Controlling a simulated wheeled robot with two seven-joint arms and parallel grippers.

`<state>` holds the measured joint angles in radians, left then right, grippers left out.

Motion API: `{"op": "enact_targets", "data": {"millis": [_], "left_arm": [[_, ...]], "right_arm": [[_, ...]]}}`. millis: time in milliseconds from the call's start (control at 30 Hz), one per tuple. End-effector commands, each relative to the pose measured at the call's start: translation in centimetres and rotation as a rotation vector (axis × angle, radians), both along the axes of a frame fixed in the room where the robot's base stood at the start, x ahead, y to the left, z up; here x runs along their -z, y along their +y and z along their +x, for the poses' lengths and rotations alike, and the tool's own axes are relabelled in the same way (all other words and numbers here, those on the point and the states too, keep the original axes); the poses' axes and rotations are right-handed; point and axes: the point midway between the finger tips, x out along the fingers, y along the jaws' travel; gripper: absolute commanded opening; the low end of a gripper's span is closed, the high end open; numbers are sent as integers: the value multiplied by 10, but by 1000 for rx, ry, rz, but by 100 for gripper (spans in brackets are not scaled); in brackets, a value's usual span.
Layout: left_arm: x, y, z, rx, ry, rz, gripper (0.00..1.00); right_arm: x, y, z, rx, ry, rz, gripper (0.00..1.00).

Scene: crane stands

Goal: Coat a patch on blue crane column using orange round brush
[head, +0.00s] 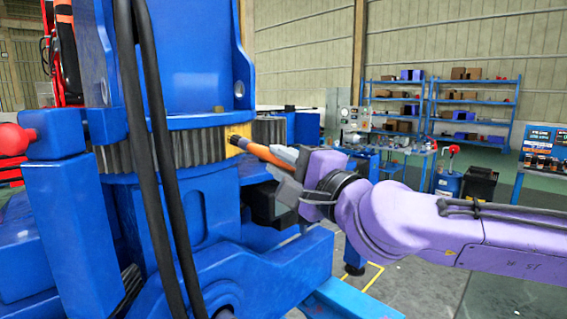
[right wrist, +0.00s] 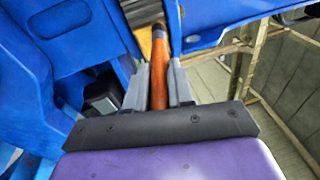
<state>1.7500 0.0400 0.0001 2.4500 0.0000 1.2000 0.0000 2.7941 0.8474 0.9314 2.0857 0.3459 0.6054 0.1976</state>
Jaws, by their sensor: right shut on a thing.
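The blue crane column (head: 192,55) stands at the left in the head view, above a grey toothed ring (head: 190,147). A yellow patch (head: 238,131) shows at the right end of the ring's toothed face. My right gripper (head: 285,160) is shut on the orange round brush (head: 262,152). The brush's dark tip points left at the yellow patch and looks very close to it; I cannot tell if it touches. In the right wrist view the brush (right wrist: 160,75) runs up between the fingers, its tip by the yellow patch (right wrist: 145,42). My left gripper is not in view.
Two black hoses (head: 150,150) hang in front of the column. A red knob (head: 14,139) sits at the far left. Blue shelves (head: 430,110) and a workbench (head: 400,148) stand well behind. Open floor (head: 410,285) lies below my right arm.

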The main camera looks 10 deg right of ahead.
Motion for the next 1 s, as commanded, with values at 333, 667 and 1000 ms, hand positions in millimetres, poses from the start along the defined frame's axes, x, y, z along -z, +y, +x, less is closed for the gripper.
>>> {"op": "enact_targets", "data": {"millis": [333,667,1000], "left_arm": [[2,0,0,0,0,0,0],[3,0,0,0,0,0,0],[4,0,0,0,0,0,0]], "right_arm": [[0,6,4,0,0,-1,0],[0,11,8,0,0,-1,0],[1,17,12,0,1,0,0]]}}
